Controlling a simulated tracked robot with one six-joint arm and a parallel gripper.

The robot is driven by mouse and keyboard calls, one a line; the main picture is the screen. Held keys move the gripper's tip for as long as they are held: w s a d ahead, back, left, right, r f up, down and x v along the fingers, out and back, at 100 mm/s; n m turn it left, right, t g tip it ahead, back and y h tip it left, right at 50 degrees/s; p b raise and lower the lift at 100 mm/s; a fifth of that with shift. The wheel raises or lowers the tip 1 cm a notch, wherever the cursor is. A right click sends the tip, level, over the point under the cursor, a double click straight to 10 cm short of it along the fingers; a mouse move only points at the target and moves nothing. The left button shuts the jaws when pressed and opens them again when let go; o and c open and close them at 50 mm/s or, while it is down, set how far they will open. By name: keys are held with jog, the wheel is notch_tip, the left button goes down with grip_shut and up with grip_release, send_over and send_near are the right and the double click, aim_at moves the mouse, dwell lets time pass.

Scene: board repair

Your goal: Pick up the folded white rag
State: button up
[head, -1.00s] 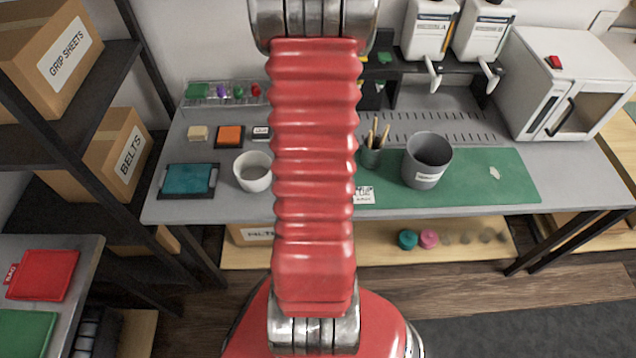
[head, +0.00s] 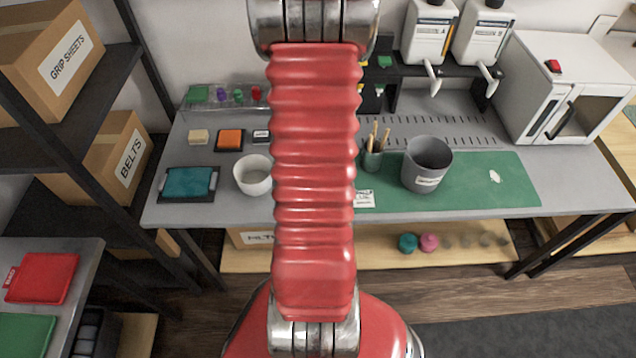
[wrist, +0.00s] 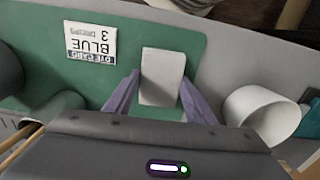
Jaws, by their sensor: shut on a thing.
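The folded white rag (wrist: 163,68) is a small pale block in the middle of the wrist view, over the green mat (wrist: 195,48). My gripper (wrist: 160,80) has its two purple-grey fingers on either side of the rag and is shut on it. I cannot tell whether the rag still touches the mat. In the head view my red arm hides the rag and my gripper.
A white bowl (head: 253,175) stands close by, right of the rag in the wrist view. A "BLUE 3" card (wrist: 90,42) lies on the mat on the other side. A grey bucket (head: 427,165) and a brush cup (head: 372,160) stand on the bench.

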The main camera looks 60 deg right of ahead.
notch_tip(320, 180, up, 10)
dwell(0.6)
